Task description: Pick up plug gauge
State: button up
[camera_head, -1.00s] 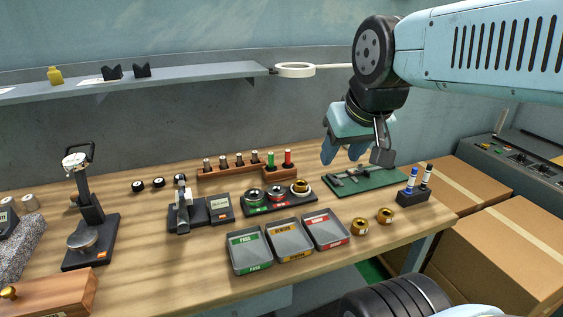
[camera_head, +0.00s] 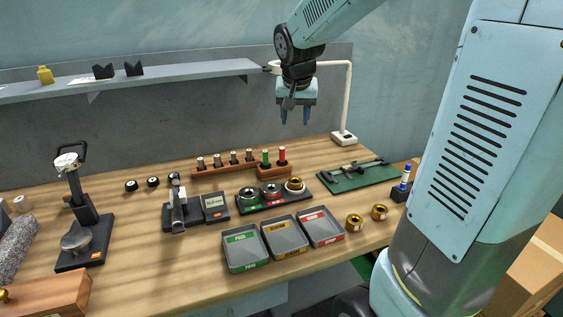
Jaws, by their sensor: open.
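A wooden rack (camera_head: 222,171) at the back middle of the bench holds several upright pins with metal tops, which look like plug gauges. Beside it a smaller wooden block (camera_head: 275,171) holds an upright green-handled gauge (camera_head: 265,158) and a red-handled gauge (camera_head: 282,156). I cannot tell which of these is the one named. My gripper (camera_head: 295,119) points down in the air above and behind the red and green pair. It is open and empty, its two blue fingers apart, touching nothing.
A black holder (camera_head: 273,204) with ring gauges stands in front of the rack. Three grey trays (camera_head: 283,236) lie before it. A green mat (camera_head: 358,176) with a caliper lies right. A white lamp post (camera_head: 347,100) rises behind it. A shelf (camera_head: 170,74) runs along the wall.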

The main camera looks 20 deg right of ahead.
jog(key=m, duration=0.1)
send_near(282, 148)
jog(key=shift+h, duration=0.3)
jog(key=x, duration=0.6)
jog(key=shift+a, duration=0.15)
jog(key=shift+x, duration=2.75)
jog(key=shift+s+a, duration=0.15)
jog(key=shift+s, duration=0.05)
jog(key=shift+c, duration=0.3)
grip_shut()
